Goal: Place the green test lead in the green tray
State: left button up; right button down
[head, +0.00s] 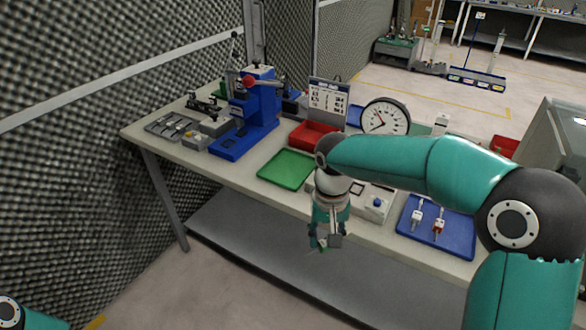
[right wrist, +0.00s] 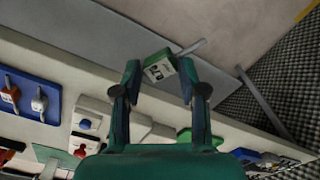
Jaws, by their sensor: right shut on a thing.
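The green test lead (right wrist: 160,66), a small green block with a white labelled face and a thin grey tip, sits between the fingertips of my right gripper (right wrist: 160,78) in the right wrist view. In the head view my right gripper (head: 326,238) points down in front of the table's front edge, shut on the lead, which is mostly hidden there. The flat green tray (head: 287,169) lies empty on the table, up and left of the gripper. Part of it seems to show in the right wrist view (right wrist: 184,135). My left gripper is out of view.
A blue tray (head: 452,238) with two leads lies on the table (head: 240,178) at right. A grey-white device (head: 376,208) stands between it and the green tray. Behind are a red tray (head: 312,135), a blue press (head: 258,105) and a round dial (head: 386,118).

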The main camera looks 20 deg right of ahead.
aim_at(288, 168)
jog(key=i, duration=0.9)
